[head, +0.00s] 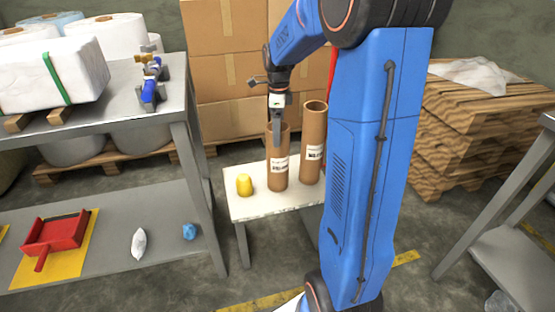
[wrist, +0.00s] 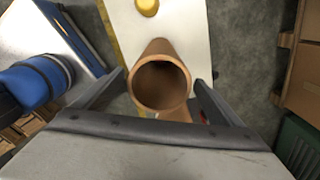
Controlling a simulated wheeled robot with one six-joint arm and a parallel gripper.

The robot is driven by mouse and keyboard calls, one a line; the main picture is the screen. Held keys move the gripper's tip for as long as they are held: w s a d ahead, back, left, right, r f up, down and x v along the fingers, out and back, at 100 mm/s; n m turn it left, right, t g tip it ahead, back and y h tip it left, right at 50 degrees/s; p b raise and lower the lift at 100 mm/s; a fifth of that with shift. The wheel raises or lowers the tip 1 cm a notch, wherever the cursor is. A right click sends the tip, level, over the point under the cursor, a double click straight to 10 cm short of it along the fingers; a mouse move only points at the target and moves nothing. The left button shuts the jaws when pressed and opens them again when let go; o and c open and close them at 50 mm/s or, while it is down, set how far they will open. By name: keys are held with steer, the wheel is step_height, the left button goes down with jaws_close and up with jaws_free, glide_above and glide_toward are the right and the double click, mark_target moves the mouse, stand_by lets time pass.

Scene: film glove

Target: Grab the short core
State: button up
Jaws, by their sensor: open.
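Two upright brown cardboard cores with white labels stand on the small white table in the head view. The left one, the short core (head: 277,172), looks lower than the taller core (head: 314,140) to its right. My gripper (head: 277,138) points down at the short core's upper end, one finger showing in front of it. In the wrist view the short core's open round end (wrist: 160,104) lies between the two spread fingers (wrist: 160,82), with gaps at both sides. My gripper is open and holds nothing. Brown seen below that core is mostly hidden by my gripper.
A yellow piece (head: 245,185) stands left of the short core on the white table (head: 247,207). A grey shelf (head: 187,98) stands left; cardboard boxes (head: 225,75) are stacked behind.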

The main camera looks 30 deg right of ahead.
mark_target(278, 158)
step_height(278, 158, down, 7)
steer(key=shift+a+r, duration=0.15)
steer(key=shift+r, duration=0.05)
stand_by(0.3)
